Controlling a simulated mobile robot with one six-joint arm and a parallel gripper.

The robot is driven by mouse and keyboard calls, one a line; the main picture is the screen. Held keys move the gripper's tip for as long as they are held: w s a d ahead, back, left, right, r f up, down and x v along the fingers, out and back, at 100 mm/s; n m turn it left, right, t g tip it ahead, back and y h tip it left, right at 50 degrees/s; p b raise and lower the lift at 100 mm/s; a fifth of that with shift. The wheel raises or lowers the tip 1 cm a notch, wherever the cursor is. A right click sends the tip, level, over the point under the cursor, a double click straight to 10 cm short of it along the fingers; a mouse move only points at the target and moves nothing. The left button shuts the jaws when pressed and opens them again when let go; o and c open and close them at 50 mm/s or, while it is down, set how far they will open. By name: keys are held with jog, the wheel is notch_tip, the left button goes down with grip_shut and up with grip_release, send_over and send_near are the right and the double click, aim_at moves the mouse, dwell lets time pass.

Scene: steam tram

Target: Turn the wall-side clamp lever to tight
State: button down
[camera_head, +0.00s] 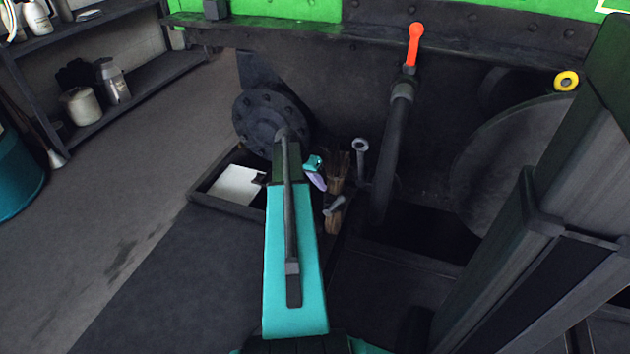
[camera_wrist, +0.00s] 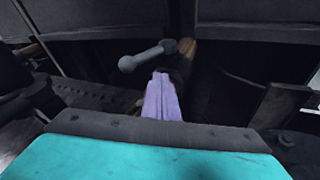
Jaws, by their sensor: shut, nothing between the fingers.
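Two grey levers with knobbed ends show in the head view. The far one (camera_head: 361,150) stands up by the machine's dark side. The near one (camera_head: 335,206) lies slanted over a brown wooden piece (camera_head: 333,222). I cannot tell which is the wall-side one. My gripper (camera_head: 319,184) points down beside them, with its pale purple fingers shut and empty. In the wrist view a grey lever (camera_wrist: 146,58) lies slanted just beyond the fingertips (camera_wrist: 161,78). A brown wooden end (camera_wrist: 187,48) shows behind it. Whether the fingers touch the lever is unclear.
An orange-red handle (camera_head: 415,45) tops a dark pipe (camera_head: 395,140) at right. A round bolted flange (camera_head: 262,122) and a tray (camera_head: 203,197) holding a white sheet lie left. A shelf (camera_head: 130,95) stands at far left. The floor (camera_head: 110,230) at left is clear.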

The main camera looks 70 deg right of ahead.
aim_at(329, 207)
jog(key=s+f+b, duration=0.1)
jog(key=s+f, duration=0.1)
jog(key=shift+s+a+f, duration=0.1)
jog(key=shift+s+f, duration=0.2)
jog(key=shift+s+f+b, duration=0.3)
jog(key=shift+s+b, duration=0.15)
jog(key=shift+s, duration=0.25)
jog(key=shift+w+a, duration=0.1)
jog(key=shift+a, duration=0.05)
